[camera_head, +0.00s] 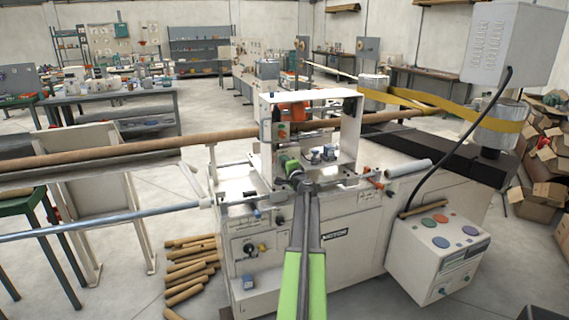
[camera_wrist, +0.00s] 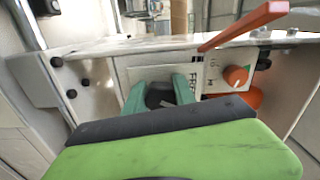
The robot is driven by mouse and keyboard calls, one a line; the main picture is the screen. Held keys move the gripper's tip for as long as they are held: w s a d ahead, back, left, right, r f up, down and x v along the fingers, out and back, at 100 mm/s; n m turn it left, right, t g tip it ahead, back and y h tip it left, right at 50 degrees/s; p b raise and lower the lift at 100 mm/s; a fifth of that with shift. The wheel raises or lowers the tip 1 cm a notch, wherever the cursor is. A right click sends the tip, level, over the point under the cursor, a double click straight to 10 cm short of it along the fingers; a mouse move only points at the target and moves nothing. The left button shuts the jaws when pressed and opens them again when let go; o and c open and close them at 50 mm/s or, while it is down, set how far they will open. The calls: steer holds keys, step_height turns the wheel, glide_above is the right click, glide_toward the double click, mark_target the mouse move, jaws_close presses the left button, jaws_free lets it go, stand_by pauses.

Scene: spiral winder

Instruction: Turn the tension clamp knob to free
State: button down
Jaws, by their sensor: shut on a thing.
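In the wrist view my gripper (camera_wrist: 159,92) has its two green fingers closed around a dark knob (camera_wrist: 156,99) on a pale panel. Most of the knob is hidden by the fingers and my wrist. A label (camera_wrist: 193,86) with letters that seem to read FREE stands just right of the right finger. The knob's pointer cannot be seen, so its setting is unclear. In the head view my arm reaches to the front of the white winder (camera_head: 330,215), and its tip hides the knob there.
In the wrist view an orange knob (camera_wrist: 237,76) sits right of the label, and a red lever (camera_wrist: 243,25) juts out above. In the head view a long brown tube (camera_head: 150,145) crosses the machine, and a control box (camera_head: 440,250) stands at the right.

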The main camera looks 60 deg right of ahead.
steer(key=n, duration=0.5)
steer(key=shift+s+f, duration=0.1)
steer(key=shift+n, duration=0.4)
steer(key=c, duration=1)
jaws_free()
steer(key=shift+c, duration=0.2)
steer(key=shift+s+a, duration=0.1)
steer(key=shift+s, duration=0.05)
steer(key=v, duration=1.7)
